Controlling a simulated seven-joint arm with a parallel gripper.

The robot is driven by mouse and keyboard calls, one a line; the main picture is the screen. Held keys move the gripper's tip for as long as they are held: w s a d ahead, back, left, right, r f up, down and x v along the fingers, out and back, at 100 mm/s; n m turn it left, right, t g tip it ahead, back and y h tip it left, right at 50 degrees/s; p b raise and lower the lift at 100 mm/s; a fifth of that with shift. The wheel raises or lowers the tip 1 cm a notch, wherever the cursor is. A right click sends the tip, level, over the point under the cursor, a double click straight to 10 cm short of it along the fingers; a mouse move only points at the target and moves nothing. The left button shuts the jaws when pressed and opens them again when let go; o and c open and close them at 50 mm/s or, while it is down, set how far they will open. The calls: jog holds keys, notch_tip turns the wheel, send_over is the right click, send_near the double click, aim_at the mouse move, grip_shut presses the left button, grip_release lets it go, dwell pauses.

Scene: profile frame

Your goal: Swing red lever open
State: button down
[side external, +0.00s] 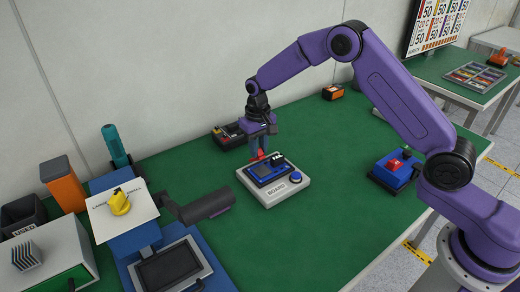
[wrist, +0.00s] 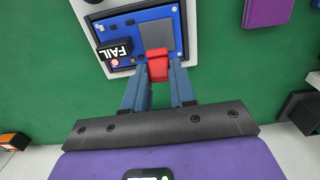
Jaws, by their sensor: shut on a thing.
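The red lever (wrist: 157,65) shows in the wrist view at the edge of a blue circuit board (wrist: 178,24). It also shows in the side view (side external: 276,158), at the back edge of the board unit. My gripper (wrist: 155,80) is shut on the red lever, one finger on each side of it. In the side view my gripper (side external: 260,150) reaches down at the back of the white base labelled BOARD (side external: 270,199). The fingers hide part of the lever.
A dark device (side external: 228,136) stands just behind my gripper. A blue block with a red top (side external: 394,168) is to the right. A dark grey cylinder on an arm (side external: 206,207) is to the left. Green table (side external: 320,240) in front is clear.

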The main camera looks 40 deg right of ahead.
jog(key=shift+w+d+r, duration=0.1)
jog(key=shift+w+r, duration=0.15)
jog(key=shift+w, duration=0.5)
jog(key=shift+w+r, duration=0.2)
jog(key=shift+w, duration=0.55)
jog(key=shift+w+f, duration=0.1)
jog(key=shift+w, duration=1.1)
jog(key=shift+f, duration=0.1)
jog(key=c, duration=0.9)
grip_release()
